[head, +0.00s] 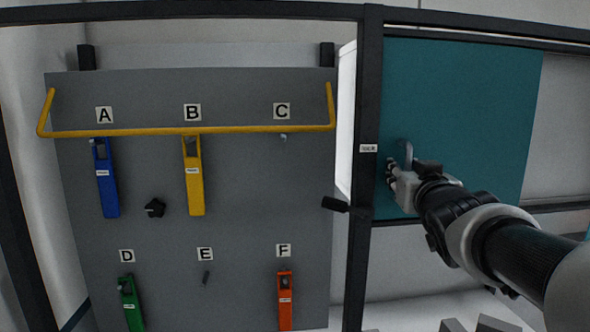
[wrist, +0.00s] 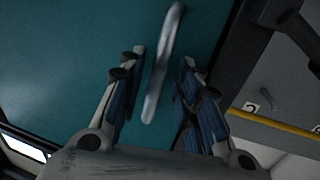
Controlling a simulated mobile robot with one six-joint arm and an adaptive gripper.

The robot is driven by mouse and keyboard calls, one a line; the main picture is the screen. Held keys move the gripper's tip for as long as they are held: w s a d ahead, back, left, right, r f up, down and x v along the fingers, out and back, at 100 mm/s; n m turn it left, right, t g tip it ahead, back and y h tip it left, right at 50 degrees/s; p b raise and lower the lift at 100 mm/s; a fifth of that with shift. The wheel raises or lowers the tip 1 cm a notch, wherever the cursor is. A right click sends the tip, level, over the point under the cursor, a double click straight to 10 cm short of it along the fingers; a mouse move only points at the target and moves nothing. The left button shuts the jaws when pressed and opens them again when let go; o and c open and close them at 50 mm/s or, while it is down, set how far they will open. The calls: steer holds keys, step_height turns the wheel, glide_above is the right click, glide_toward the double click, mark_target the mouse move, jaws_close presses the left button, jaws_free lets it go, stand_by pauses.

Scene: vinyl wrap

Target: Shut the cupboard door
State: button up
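The teal cupboard door (head: 470,110) fills the upper right of the head view, with its left edge beside the dark upright post (head: 366,120). It also fills the left of the wrist view (wrist: 70,60). A grey curved handle (head: 407,152) is on the door near its left edge. My gripper (head: 392,172) is at the lower part of the handle. In the wrist view the handle (wrist: 156,90) runs between my two fingers, with a gap visible on both sides. The fingers are open and hold nothing. Contact with the door cannot be told.
A grey board (head: 235,225) left of the post carries labelled hooks, a yellow rail (head: 200,131), and blue (head: 107,185), yellow (head: 194,180), green (head: 131,305) and orange (head: 285,305) tools. A black lever (head: 338,205) juts out near the post. Pale wall shows right of the door.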

steer(key=shift+s, duration=0.15)
steer(key=s+a, duration=0.2)
steer(key=s, duration=0.9)
steer(key=shift+s, duration=0.3)
steer(key=s+f+m+g+h+b, duration=0.1)
steer(key=s+f+g+b, duration=0.3)
steer(key=f, duration=0.8)
steer(key=s+f+g+b, duration=0.25)
steer(key=f+b, duration=0.25)
steer(key=f, duration=0.7)
steer(key=s+a+f+n+g+y+b, duration=0.1)
steer(key=s+a+f+g+y+b, duration=0.1)
steer(key=s+f, duration=0.5)
steer(key=s+a+f+n+g+y+b, duration=0.1)
steer(key=s+a+f+g+b, duration=0.3)
steer(key=f, duration=1.1)
steer(key=s+a+b, duration=0.2)
steer(key=s+a, duration=0.2)
steer(key=shift+s+n+g+y, duration=0.25)
steer(key=shift+n+g+y, duration=0.1)
steer(key=shift+n+y, duration=0.05)
